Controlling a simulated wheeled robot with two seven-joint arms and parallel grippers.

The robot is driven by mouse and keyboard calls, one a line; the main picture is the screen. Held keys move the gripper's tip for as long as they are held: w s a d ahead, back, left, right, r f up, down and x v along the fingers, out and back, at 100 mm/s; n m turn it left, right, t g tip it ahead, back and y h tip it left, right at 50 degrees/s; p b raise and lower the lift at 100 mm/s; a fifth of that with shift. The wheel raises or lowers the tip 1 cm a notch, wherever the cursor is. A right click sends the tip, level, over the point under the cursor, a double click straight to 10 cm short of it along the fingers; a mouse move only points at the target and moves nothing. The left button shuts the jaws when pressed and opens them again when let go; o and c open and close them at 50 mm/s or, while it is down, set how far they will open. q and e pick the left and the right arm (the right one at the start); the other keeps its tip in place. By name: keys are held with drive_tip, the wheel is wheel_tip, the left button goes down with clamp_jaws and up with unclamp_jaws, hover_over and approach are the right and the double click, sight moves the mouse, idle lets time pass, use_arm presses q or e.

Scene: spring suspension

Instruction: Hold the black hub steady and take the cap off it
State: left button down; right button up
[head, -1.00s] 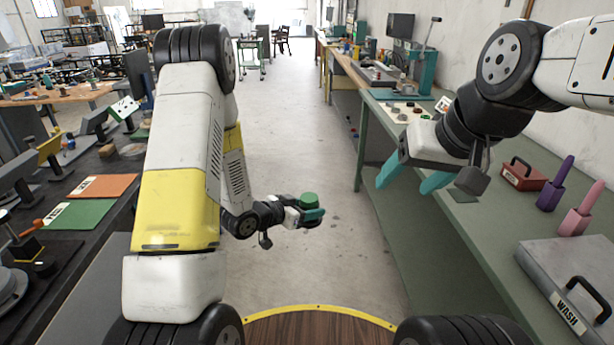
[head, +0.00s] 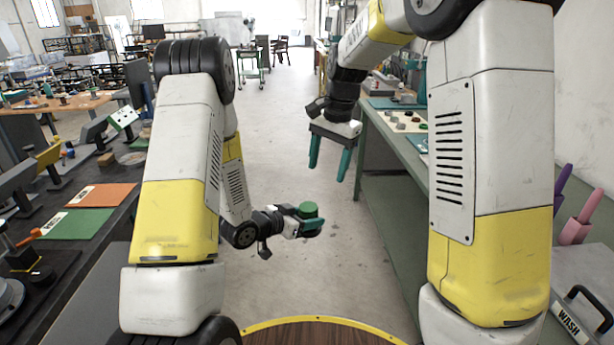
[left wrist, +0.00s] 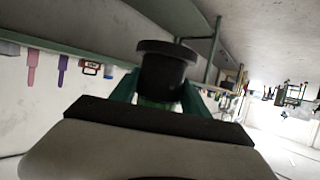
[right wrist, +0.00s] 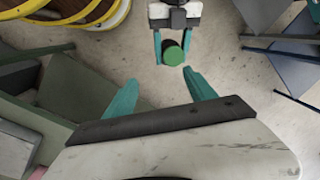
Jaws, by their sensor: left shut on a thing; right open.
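The black hub (left wrist: 165,70) is held between the fingers of my left gripper (left wrist: 158,92), which is shut on it. In the head view my left gripper (head: 306,226) holds it out over the open floor. The green cap (head: 308,210) sits on top of the hub. In the right wrist view the round cap (right wrist: 174,56) faces the camera, with a little of the dark hub showing beside it. My right gripper (head: 329,160) is open and empty, fingers pointing down, above and beyond the left gripper. In its own view its fingertips (right wrist: 165,90) are apart from the cap.
A green workbench (head: 395,140) with small parts runs along the right. A dark bench (head: 105,175) with orange and green mats stands on the left. A grey box (head: 585,290) marked WASH is at the lower right. The floor (head: 290,130) between the benches is clear.

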drive_tip(key=m+h, duration=0.1)
approach(306, 206)
drive_tip(key=shift+w+g, duration=0.3)
drive_tip(key=shift+f, duration=4.05)
clamp_jaws()
drive_tip(key=n, duration=0.2)
drive_tip(key=shift+w+a+r+n, duration=0.1)
drive_tip(key=shift+n, duration=0.2)
drive_tip(key=shift+a, duration=0.15)
drive_tip(key=shift+o, duration=0.4)
unclamp_jaws()
